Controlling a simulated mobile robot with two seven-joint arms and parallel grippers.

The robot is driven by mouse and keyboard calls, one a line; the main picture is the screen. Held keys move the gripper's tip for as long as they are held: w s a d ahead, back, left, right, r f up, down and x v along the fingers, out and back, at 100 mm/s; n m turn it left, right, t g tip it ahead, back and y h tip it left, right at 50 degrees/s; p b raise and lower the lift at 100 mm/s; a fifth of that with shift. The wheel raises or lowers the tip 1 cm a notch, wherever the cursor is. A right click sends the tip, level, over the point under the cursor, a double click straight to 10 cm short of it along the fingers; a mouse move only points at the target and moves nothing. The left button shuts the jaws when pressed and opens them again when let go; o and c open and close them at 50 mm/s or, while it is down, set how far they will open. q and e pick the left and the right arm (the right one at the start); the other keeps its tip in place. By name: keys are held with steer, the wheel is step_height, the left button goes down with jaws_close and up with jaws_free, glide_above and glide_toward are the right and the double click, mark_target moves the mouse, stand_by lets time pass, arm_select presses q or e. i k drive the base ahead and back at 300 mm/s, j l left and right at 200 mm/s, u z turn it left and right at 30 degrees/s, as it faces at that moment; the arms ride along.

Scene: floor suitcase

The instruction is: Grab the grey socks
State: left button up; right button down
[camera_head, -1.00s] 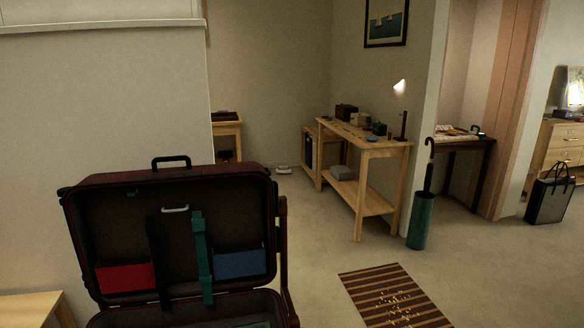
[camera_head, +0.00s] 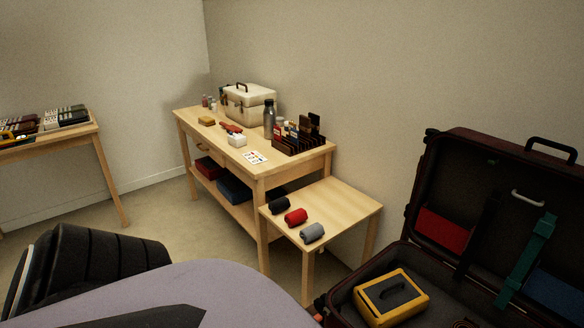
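The grey socks (camera_head: 312,233) are a small rolled bundle in the head view. They lie at the near edge of a low wooden side table (camera_head: 342,207), the nearest of a row of three rolls. A red roll (camera_head: 295,217) lies just behind them and a black roll (camera_head: 279,205) beyond that. Neither of my grippers shows in the view, so their state cannot be seen.
An open suitcase (camera_head: 418,240) stands to the right of the side table, with a yellow-and-black case (camera_head: 391,297) in it. Behind the side table is a wooden workbench (camera_head: 187,118) with a toolbox (camera_head: 249,101) and bottle (camera_head: 269,119). Another table (camera_head: 95,130) is at left.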

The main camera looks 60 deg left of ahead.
mark_target(309, 235)
steer(key=u, duration=1.7)
steer(key=i+j+z, duration=0.1)
steer(key=z, duration=0.3)
steer(key=i+j+z, duration=0.1)
steer(key=z, duration=0.25)
steer(key=j+z, duration=0.15)
steer(key=z, duration=0.25)
steer(key=i+j+z, duration=0.2)
steer(key=j, duration=0.2)
steer(key=j+z, duration=0.15)
steer(key=j, duration=0.2)
steer(key=i+j, duration=0.1)
steer(key=j, duration=0.4)
steer(key=i+j+z, duration=0.1)
steer(key=j, duration=0.4)
